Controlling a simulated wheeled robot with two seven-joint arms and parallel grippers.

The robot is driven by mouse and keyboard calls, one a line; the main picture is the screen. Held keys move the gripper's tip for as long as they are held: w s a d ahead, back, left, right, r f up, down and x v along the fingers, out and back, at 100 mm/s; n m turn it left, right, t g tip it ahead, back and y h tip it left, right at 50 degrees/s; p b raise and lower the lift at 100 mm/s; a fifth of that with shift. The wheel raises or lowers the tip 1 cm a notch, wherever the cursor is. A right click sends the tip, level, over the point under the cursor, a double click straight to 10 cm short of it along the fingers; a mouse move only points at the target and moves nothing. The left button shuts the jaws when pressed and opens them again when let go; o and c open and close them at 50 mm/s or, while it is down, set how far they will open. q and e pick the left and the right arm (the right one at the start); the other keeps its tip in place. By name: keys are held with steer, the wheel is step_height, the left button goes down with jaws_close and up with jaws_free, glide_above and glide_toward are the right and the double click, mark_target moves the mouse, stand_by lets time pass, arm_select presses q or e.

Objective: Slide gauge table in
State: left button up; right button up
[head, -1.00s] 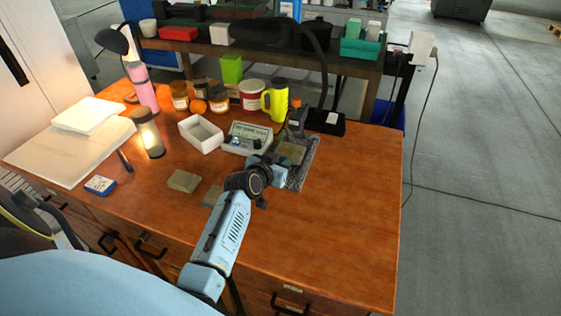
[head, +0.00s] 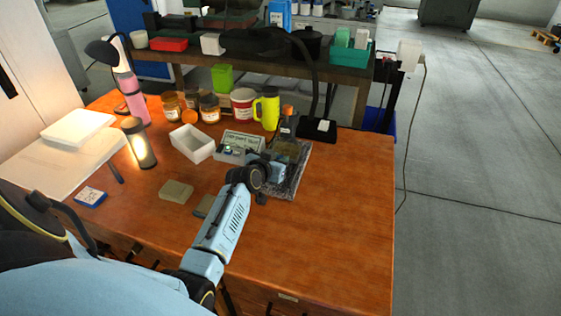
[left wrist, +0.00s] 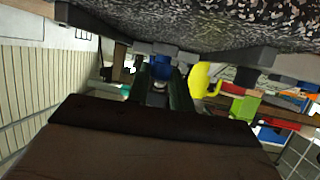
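A speckled grey granite slab (head: 301,171) lies on the wooden bench, with a dark olive block and an orange-topped bottle shape (head: 287,124) at its far part. I cannot clearly tell which part is the gauge table. My left gripper (head: 275,167) reaches over the slab's left side, by the olive part. In the left wrist view, the speckled slab (left wrist: 205,22) fills the top edge. A dark brown form covers the bottom there. My right gripper is out of view.
A display box (head: 229,153) and a white tray (head: 192,143) stand left of the slab. A yellow mug (head: 268,110), jars and a black stand base (head: 317,130) are behind. Two flat blocks (head: 176,191) lie nearer. The bench's right side is clear.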

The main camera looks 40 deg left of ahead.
arm_select(q)
steer(key=o, duration=0.4)
steer(key=shift+w, duration=0.15)
steer(key=shift+o, duration=0.2)
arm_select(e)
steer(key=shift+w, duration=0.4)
arm_select(q)
steer(key=shift+r, duration=0.1)
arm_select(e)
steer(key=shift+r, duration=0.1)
arm_select(q)
steer(key=p+v, duration=0.3)
steer(key=v, duration=1)
steer(key=shift+s, duration=0.25)
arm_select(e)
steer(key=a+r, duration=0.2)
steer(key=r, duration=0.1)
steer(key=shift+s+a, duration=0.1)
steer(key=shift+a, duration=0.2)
arm_select(q)
steer(key=shift+d, duration=0.1)
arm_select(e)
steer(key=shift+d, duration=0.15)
